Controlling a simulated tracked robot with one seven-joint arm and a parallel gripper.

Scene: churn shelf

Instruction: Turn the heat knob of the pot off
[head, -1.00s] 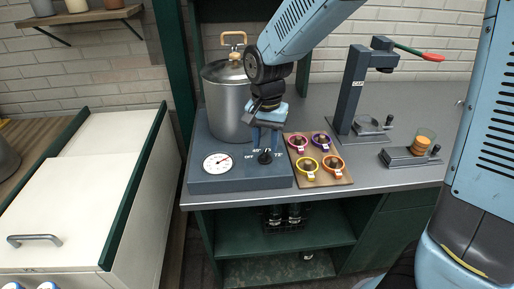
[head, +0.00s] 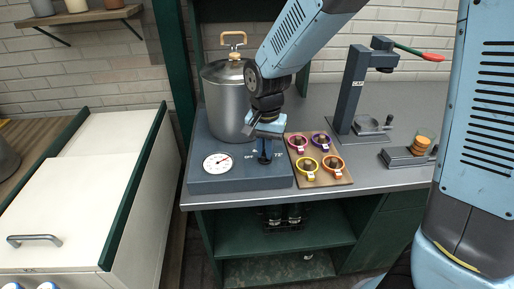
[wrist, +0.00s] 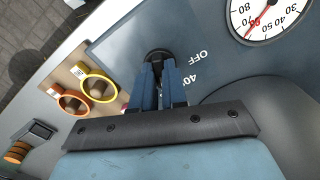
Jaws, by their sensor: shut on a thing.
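The pot (head: 226,95) is a grey metal vessel with a lidded top and a tan handle. It stands on a blue-grey heater base (head: 225,183) with a round white dial (head: 217,163). The dark heat knob (wrist: 157,55) is on the top of the base, near its right front. "OFF" and "40" are printed beside it in the wrist view. My gripper (head: 265,150) comes down from above and is shut on the knob; its two blue fingers (wrist: 159,80) flank it. The fingers hide much of the knob, and its pointer direction cannot be told.
A wooden board (head: 337,179) with several coloured ring-handled items lies close right of the base. A dark press stand (head: 354,95) with a red-tipped lever stands farther right. A small holder (head: 405,158) with orange discs is near the counter's right front.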

